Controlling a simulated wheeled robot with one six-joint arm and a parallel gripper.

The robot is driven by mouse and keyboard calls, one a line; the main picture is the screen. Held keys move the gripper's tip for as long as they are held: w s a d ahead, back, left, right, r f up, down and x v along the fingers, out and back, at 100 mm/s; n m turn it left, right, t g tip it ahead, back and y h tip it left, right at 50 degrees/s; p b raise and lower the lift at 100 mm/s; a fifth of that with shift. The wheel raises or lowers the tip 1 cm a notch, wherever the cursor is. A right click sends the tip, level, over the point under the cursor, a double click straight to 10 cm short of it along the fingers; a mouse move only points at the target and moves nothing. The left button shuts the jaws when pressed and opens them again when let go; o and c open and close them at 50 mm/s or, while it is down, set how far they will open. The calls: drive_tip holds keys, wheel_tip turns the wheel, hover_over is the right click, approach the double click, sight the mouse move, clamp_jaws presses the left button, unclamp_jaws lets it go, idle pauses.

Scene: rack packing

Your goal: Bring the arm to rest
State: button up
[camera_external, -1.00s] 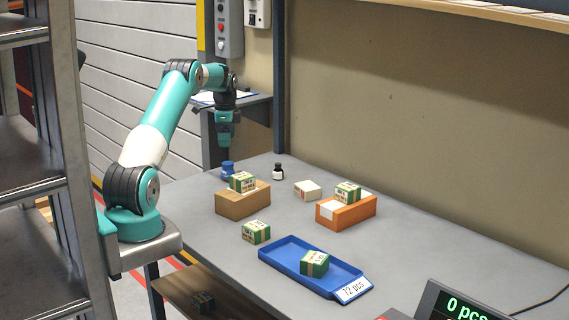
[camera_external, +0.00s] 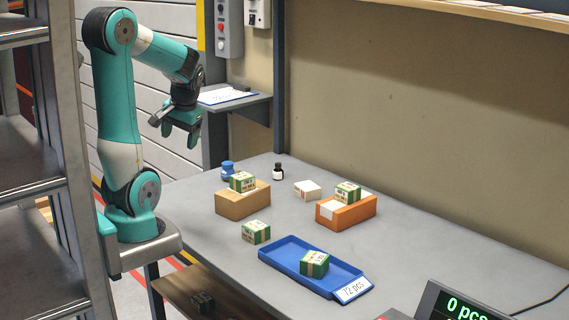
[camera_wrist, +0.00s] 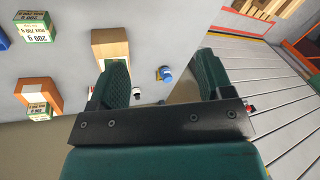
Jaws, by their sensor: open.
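My gripper (camera_external: 177,131) hangs in the air to the left of the table's back left corner, below the raised, folded arm. Its jaws are apart with nothing held. In the wrist view its two dark green fingers (camera_wrist: 165,82) stand apart, and the table and floor show past them. My arm is upright at the base, bends at the top and slopes down to the right.
The grey table (camera_external: 420,255) holds a blue tray (camera_external: 283,262) with a green box (camera_external: 314,264), a brown carton (camera_external: 243,203) and an orange carton (camera_external: 346,211), each with a green box on top. Another green box (camera_external: 256,232) stands between. A metal rack (camera_external: 60,170) is at left.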

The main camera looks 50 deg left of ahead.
drive_tip(key=s, duration=0.1)
drive_tip(key=s+f+n, duration=0.1)
drive_tip(key=s, duration=0.1)
drive_tip(key=s+d+n, duration=0.1)
drive_tip(key=s, duration=0.1)
drive_tip(key=shift+s+f+y, duration=0.15)
drive_tip(key=shift+s+y, duration=0.1)
drive_tip(key=shift+y, duration=0.05)
drive_tip(key=shift+d, duration=0.1)
wheel_tip(320, 180, up, 3)
drive_tip(key=p, duration=0.3)
